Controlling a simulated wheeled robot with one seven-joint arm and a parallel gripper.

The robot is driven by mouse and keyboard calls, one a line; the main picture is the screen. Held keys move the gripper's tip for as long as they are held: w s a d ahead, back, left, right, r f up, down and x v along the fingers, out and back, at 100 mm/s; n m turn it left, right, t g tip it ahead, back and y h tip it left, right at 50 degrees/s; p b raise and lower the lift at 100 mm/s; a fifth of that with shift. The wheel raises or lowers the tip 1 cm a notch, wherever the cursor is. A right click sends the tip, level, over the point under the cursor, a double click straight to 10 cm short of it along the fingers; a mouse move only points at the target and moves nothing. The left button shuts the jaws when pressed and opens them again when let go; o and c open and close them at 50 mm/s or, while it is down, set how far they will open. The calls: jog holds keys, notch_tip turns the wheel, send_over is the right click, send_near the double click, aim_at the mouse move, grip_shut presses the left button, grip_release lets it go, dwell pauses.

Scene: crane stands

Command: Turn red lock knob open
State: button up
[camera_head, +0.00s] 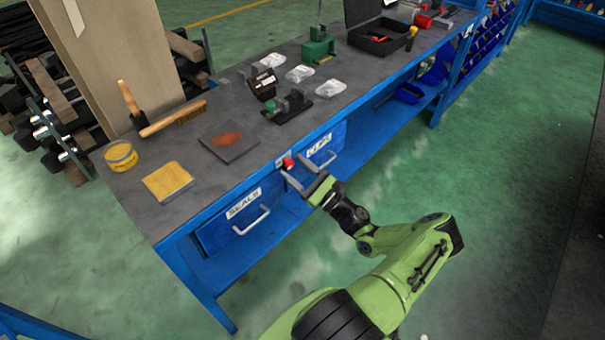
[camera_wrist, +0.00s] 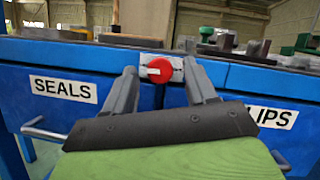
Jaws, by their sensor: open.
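The red lock knob (camera_wrist: 159,71) sits on a small metal plate (camera_wrist: 177,68) on the blue bench front, between the two drawers. A pale mark on its face lies roughly level. In the head view the knob (camera_head: 288,163) shows as a small red spot just beyond my fingertips. My gripper (camera_wrist: 160,82) is open, with one finger on each side of the knob in the wrist view. I cannot tell whether either finger touches it. In the head view my gripper (camera_head: 303,180) points at the bench front.
The SEALS drawer (camera_head: 240,222) is left of the knob and the drawer labelled CLIPS (camera_head: 322,157) is right. Both have protruding metal handles. The benchtop above holds a rusty plate (camera_head: 229,140), a brush (camera_head: 173,118) and a yellow tin (camera_head: 121,156). The green floor in front is clear.

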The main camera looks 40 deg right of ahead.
jog(key=v, duration=1.5)
jog(key=shift+s+b, duration=0.35)
jog(key=w+a+r+n+g+y+p, duration=0.1)
jog(key=w+a+r+n+g+y, duration=0.3)
jog(key=a+n+g, duration=0.35)
jog(key=w+a+r+n+g+y+p, duration=0.2)
jog(key=w+a+r+n+g+y, duration=0.15)
jog(key=a+n+g, duration=0.4)
jog(key=a+r+n+g+h+p, duration=0.2)
jog(key=a+r+n+g+h, duration=0.5)
jog(key=r, duration=0.4)
jog(key=s+a+r+n+t+h+p, duration=0.2)
jog(key=s+a+r+n+t, duration=0.3)
jog(key=s+r+n, duration=0.3)
jog(key=s+a+r+h, duration=0.1)
jog(key=s+r, duration=0.3)
jog(key=r, duration=0.2)
jog(key=shift+a+n+h+p, duration=0.2)
jog(key=shift+n+h+p, duration=0.15)
jog(key=shift+n, duration=0.05)
